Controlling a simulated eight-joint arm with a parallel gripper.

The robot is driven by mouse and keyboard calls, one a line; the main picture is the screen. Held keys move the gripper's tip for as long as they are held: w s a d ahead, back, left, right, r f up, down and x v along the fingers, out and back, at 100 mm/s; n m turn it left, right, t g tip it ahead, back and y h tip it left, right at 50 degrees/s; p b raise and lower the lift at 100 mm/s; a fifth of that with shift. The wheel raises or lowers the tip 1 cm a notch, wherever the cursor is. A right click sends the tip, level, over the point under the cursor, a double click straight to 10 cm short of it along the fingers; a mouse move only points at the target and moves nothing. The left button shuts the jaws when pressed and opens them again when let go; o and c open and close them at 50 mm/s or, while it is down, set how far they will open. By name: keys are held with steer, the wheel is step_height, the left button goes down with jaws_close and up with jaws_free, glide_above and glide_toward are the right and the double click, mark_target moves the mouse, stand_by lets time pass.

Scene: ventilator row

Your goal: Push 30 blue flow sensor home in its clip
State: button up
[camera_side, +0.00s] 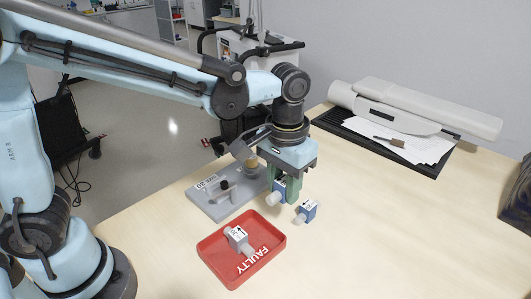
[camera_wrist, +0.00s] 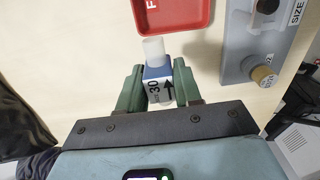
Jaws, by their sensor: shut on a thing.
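My gripper (camera_wrist: 158,84) is shut on the 30 blue flow sensor (camera_wrist: 159,86), a white and blue block with a pale tube end, marked 30 and an arrow. In the side view my gripper (camera_side: 284,190) holds this sensor (camera_side: 275,197) beside the grey fixture. The grey fixture (camera_side: 211,205) stands on the table with a size label, a black knob and a tan round part; it also shows in the wrist view (camera_wrist: 237,66). The sensor is apart from the fixture. I cannot make out the clip itself clearly.
A red tray (camera_side: 211,250) marked FAULTY holds a white and grey sensor (camera_side: 237,238). Another blue and white sensor (camera_side: 307,211) lies on the table right of my gripper. A black tray (camera_side: 433,171) with papers is at the back.

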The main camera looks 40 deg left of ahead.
steer(key=s+a, duration=0.2)
steer(key=a, duration=1.5)
steer(key=shift+s+f, duration=0.15)
steer(key=shift+f, duration=1)
steer(key=shift+s+f, duration=0.1)
steer(key=shift+f, duration=1.05)
steer(key=shift+f, duration=0.95)
steer(key=o, duration=1.1)
steer(key=shift+a, duration=0.1)
steer(key=shift+r, duration=0.1)
step_height(320, 180, up, 7)
